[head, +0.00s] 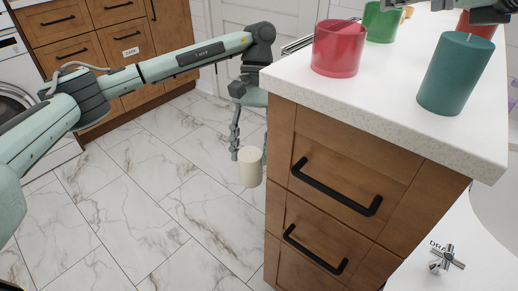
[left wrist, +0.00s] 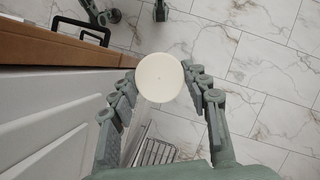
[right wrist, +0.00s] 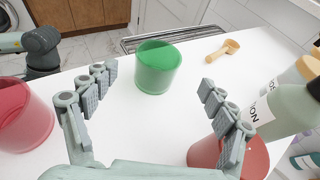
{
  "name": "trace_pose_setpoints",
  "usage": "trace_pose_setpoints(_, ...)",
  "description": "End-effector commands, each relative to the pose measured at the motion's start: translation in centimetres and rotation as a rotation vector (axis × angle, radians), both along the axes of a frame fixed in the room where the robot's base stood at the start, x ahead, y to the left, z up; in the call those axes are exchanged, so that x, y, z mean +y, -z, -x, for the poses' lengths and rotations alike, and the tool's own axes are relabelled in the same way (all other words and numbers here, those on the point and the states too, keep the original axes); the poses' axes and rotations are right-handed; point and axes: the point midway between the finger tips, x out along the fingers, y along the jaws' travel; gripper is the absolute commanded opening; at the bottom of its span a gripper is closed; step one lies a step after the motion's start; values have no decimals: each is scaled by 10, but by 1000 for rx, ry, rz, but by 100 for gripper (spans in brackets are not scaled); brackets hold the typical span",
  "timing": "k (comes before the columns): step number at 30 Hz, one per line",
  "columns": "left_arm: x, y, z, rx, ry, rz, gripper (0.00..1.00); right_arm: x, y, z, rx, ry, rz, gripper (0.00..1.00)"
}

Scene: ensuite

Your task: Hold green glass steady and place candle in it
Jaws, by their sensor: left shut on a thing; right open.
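The green glass (head: 382,24) stands upright on the white counter. In the right wrist view the green glass (right wrist: 158,66) lies ahead of my open right gripper (right wrist: 156,100), apart from its fingers. The right gripper (head: 430,3) is only partly in the head view, at the top edge. A cream candle (head: 250,167) is held by my left gripper (head: 246,152), beside the cabinet and below the counter top, over the floor. In the left wrist view the candle (left wrist: 160,77) sits between the fingertips of the left gripper (left wrist: 160,85).
The counter (head: 400,95) also bears a red glass (head: 338,48), a teal candle (head: 456,72) and a red object (head: 477,24) near the right gripper. Bottles (right wrist: 288,105) and a wooden scoop (right wrist: 222,51) stand or lie at right in the right wrist view. A drawer cabinet (head: 350,165) is beside the left gripper.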

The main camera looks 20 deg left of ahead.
Motion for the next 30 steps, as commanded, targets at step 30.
trace_pose_setpoints(30,-103,-353,-185,127,-1851,269,11,0,-1,0,-1,-1,-1,84)
